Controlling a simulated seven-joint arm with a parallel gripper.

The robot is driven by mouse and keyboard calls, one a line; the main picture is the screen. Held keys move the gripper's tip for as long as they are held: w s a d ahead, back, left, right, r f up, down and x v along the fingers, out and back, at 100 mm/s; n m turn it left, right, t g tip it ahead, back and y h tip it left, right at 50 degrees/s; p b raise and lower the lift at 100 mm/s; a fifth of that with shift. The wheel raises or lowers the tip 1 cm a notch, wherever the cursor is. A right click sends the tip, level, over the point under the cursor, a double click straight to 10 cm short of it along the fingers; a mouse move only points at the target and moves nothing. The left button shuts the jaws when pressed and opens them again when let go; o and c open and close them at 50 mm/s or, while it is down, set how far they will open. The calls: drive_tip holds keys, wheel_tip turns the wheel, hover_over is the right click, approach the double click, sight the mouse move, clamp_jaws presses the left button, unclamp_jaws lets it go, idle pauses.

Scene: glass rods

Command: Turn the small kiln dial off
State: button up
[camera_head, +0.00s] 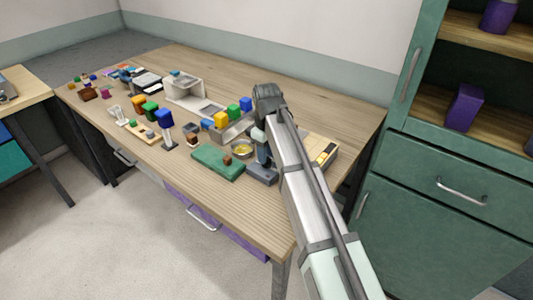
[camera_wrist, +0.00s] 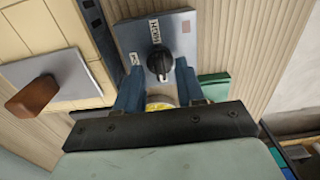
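The small dial is a black knob (camera_wrist: 159,63) on a blue-grey box (camera_wrist: 128,36). A label that seems to read HIGH lies beyond the knob, with smaller marks to its sides. I cannot tell for sure which mark the knob points to. The box also shows in the head view (camera_head: 262,175), near the table's front edge; the knob is not clear there. My gripper (camera_wrist: 159,72) is open, its two blue fingers on either side of the knob, with gaps visible. I cannot tell how far above the box the fingertips are. In the head view my gripper (camera_head: 264,155) hangs over the box.
A cream tiled block (camera_wrist: 40,30) with a grey plate and brown handle (camera_wrist: 32,97) stands close on the left in the wrist view. Several coloured blocks crowd farther left. The table's back right is clear.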

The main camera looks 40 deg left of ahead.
wheel_tip(320, 180, up, 13)
drive_tip(key=shift+r, duration=0.15)
idle(0.4)
idle(0.4)
